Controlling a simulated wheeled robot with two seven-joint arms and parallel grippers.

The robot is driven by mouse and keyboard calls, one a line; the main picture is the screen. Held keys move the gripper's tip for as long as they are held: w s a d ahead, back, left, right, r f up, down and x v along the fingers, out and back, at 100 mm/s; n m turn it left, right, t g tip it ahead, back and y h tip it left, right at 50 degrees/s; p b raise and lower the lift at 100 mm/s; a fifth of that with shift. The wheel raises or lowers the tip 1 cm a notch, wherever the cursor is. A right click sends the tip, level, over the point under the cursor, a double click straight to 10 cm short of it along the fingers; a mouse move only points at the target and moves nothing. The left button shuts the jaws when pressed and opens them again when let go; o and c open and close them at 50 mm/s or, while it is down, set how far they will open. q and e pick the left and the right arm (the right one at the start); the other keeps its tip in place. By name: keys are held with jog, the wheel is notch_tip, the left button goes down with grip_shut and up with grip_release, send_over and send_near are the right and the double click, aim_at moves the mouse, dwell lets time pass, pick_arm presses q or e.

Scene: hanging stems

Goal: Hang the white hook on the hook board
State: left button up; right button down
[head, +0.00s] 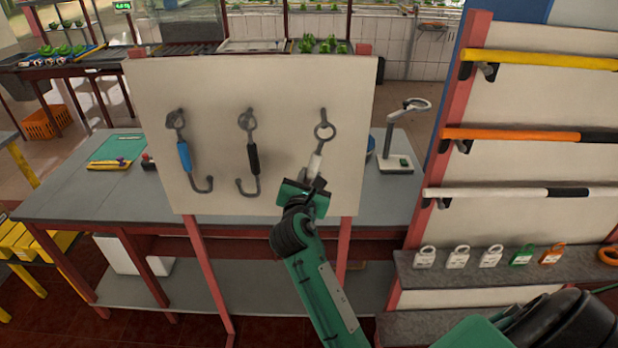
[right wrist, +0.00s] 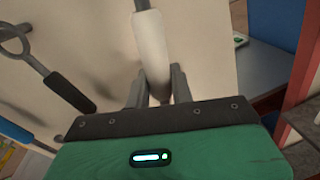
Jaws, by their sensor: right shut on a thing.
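The white hook (head: 315,166) is upright and slightly tilted in front of the hook board (head: 275,85), its ring at the top. In the right wrist view the white grip (right wrist: 150,45) runs down between the fingers (right wrist: 158,88). My left gripper is not in view.
A blue-gripped hook (head: 184,157) and a black-gripped hook (head: 253,158) hang on the left and middle pegs. A grey table (head: 80,195) stands behind the board. A rack with yellow (head: 540,59), orange (head: 510,134) and white bars stands right, above a shelf of padlocks (head: 458,257).

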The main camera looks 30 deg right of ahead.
jog(key=shift+p+x, duration=0.5)
jog(key=shift+x, duration=0.35)
jog(key=shift+w+a+p, duration=0.1)
jog(key=shift+w+p, duration=0.1)
jog(key=shift+p, duration=0.3)
dwell(0.9)
jog(key=shift+p+x, duration=0.7)
jog(key=shift+x, duration=1.15)
dwell(1.3)
jog(key=shift+w+r+p, duration=0.2)
jog(key=shift+w+p, duration=0.15)
jog(key=shift+w, duration=0.25)
jog(key=shift+w+a+f, duration=0.1)
jog(key=shift+w+f, duration=0.15)
jog(key=shift+f, duration=0.15)
dwell(0.8)
jog(key=c, duration=1.1)
grip_release()
